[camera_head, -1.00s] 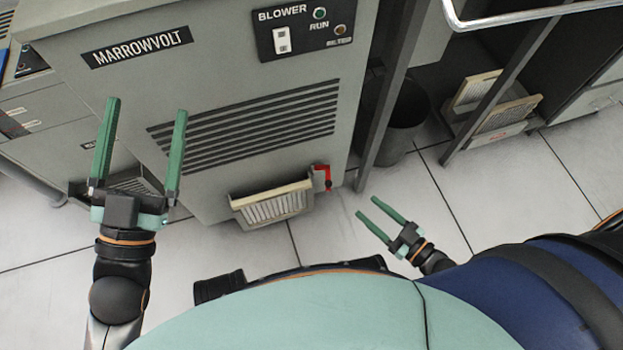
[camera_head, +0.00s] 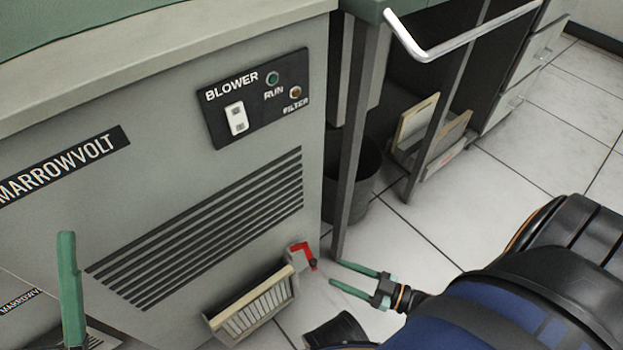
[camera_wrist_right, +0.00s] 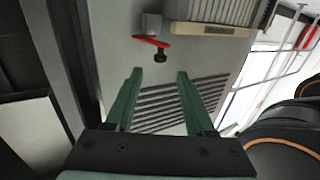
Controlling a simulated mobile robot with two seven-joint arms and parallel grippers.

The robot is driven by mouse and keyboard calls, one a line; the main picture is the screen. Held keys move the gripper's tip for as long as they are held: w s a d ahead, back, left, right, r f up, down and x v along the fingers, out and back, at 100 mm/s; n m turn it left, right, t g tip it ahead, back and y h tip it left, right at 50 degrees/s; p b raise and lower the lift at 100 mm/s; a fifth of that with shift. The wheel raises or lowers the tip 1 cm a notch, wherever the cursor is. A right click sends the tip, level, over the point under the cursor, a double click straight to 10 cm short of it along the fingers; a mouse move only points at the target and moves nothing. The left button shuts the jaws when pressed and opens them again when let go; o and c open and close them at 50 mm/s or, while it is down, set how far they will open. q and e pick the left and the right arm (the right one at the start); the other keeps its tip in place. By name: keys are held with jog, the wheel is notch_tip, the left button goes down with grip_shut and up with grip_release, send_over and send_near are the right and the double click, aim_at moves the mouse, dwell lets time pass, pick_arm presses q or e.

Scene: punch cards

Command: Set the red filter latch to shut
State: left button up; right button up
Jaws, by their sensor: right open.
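The red filter latch (camera_head: 304,253) is a small lever on a grey block at the lower right of the blower cabinet (camera_head: 190,130). It has a dark knob at its end and sits beside the slatted filter (camera_head: 255,305), whose frame leans outward. In the right wrist view, the latch (camera_wrist_right: 150,40) and knob lie beyond the fingertips. My right gripper (camera_head: 335,273) is open and empty, just right of and below the latch, pointing towards it. It also shows in the wrist view (camera_wrist_right: 159,74). Only one finger of my left gripper (camera_head: 70,285) shows clearly at lower left.
A dark bin (camera_head: 358,180) and a grey upright post (camera_head: 353,140) stand right of the cabinet. A metal rail (camera_head: 460,38) juts out at the top right. The tiled floor (camera_head: 440,225) is open at the right. A blower switch panel (camera_head: 255,98) is above the vents.

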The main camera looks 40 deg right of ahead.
aim_at(314, 262)
jog(key=x, duration=0.8)
jog(key=shift+w+a+b, duration=0.15)
jog(key=shift+w+b, duration=0.05)
jog(key=shift+b, duration=0.2)
grip_shut()
jog(key=shift+s, duration=0.1)
dwell(0.8)
